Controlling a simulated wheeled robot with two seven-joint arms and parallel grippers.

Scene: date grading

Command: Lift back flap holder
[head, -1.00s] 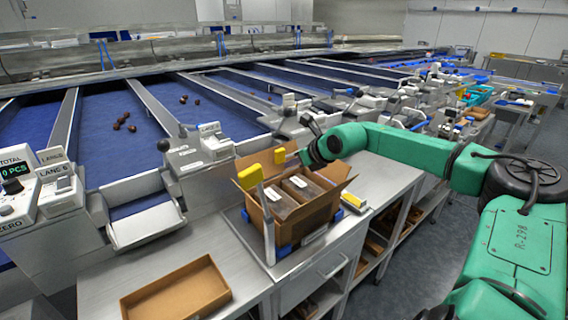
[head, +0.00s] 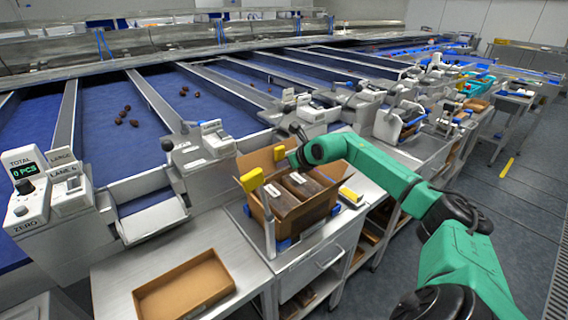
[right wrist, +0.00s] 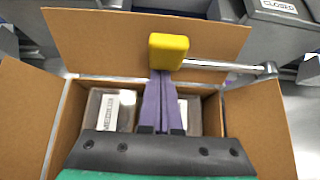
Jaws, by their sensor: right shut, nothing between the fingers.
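The back flap holder is a yellow block (right wrist: 168,50) on a thin metal rod, seen at the box's back flap (right wrist: 110,35) in the right wrist view. An open cardboard box (head: 268,208) stands on the steel bench, its flaps spread. My right gripper (right wrist: 161,74) has its purple fingers shut and empty. The fingertips appear just below the yellow block; I cannot tell whether they touch it. In the head view, the gripper end (head: 290,159) is over the box's back side, largely hidden by my arm. Another yellow holder (head: 252,180) on a post stands at the near-left flap. My left gripper is out of view.
Inside the box are clear-lidded packs, one labelled MEDIUM (right wrist: 110,110). An empty cardboard tray (head: 184,287) lies on the bench at front left. A yellow-topped item (head: 351,194) sits right of the box. Blue sorting lanes (head: 110,120) with dates run behind.

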